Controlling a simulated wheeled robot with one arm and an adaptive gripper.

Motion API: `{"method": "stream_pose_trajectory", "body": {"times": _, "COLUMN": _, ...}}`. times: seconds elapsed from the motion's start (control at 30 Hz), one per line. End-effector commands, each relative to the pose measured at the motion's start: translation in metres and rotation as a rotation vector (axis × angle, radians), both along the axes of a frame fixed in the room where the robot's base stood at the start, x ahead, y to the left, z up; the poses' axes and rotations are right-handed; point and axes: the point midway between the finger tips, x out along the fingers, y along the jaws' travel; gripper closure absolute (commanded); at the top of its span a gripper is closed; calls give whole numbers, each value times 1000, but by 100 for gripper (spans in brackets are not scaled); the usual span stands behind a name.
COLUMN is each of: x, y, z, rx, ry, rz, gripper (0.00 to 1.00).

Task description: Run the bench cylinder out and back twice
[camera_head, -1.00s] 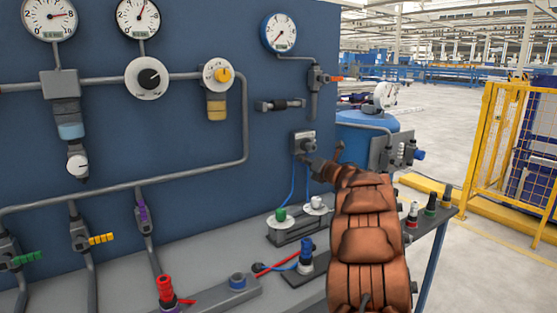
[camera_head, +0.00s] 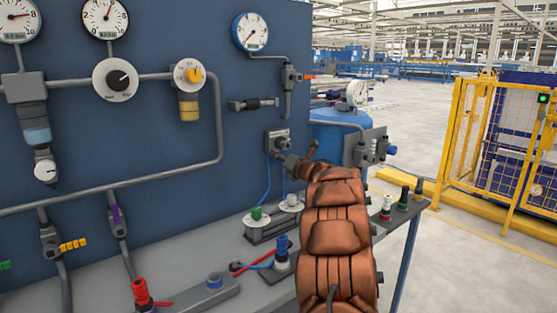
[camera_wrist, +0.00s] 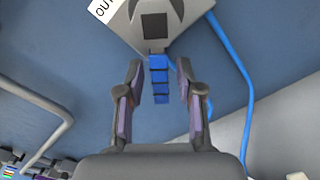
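A grey valve box (camera_head: 278,141) is fixed to the blue panel. My gripper (camera_wrist: 160,68) is open, with one finger on each side of the handle and a visible gap to both. In the head view, my gripper (camera_head: 290,160) is small and dark, close to the valve box, and partly hidden by my arm. A dark horizontal cylinder-like part (camera_head: 253,104) is on the panel above; I cannot tell if it is the bench cylinder.
Blue hoses (camera_head: 267,180) run from the box towards a bench block with green (camera_head: 256,213) and white (camera_head: 291,203) tops. A red-topped fitting (camera_head: 140,292) and blue-topped fitting (camera_head: 281,246) stand on the bench. A yellow fence (camera_head: 470,130) is at right, beyond open floor.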

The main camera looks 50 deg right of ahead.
Motion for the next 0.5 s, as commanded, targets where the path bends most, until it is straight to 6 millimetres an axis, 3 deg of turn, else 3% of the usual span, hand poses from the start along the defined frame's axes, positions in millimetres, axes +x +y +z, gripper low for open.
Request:
{"method": "stream_pose_trajectory", "body": {"times": 0.33, "x": -1, "y": 0, "z": 1, "rx": -1, "ry": -1, "rz": 0, "gripper": 59}}
{"method": "stream_pose_trajectory", "body": {"times": 0.5, "x": -13, "y": 3, "z": 2, "rx": -2, "ry": -2, "rz": -1, "gripper": 59}}
